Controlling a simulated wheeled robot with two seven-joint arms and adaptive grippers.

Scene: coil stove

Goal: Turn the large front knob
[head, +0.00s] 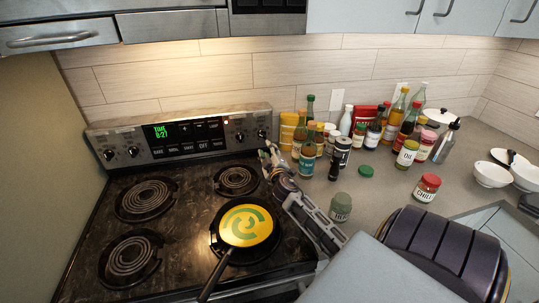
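The coil stove (185,180) has a back panel (215,146) with a green clock display and several knobs. Two knobs are at its left end, the outer left knob (108,154) and the inner left knob (134,152). Two more are at its right end, the inner right knob (240,137) and the outer right knob (261,134). I cannot tell which is the large front one. My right gripper (267,150) reaches from the lower right to just below the outer right knob. Contact and finger opening are too small to tell. My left gripper is not in view.
A black pan (216,250) with a yellow and green disc stands on the front right burner, close to my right arm. Several bottles and jars (307,150) crowd the counter right of the panel. A grey-green jar (340,207) stands beside my forearm. The left burners are bare.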

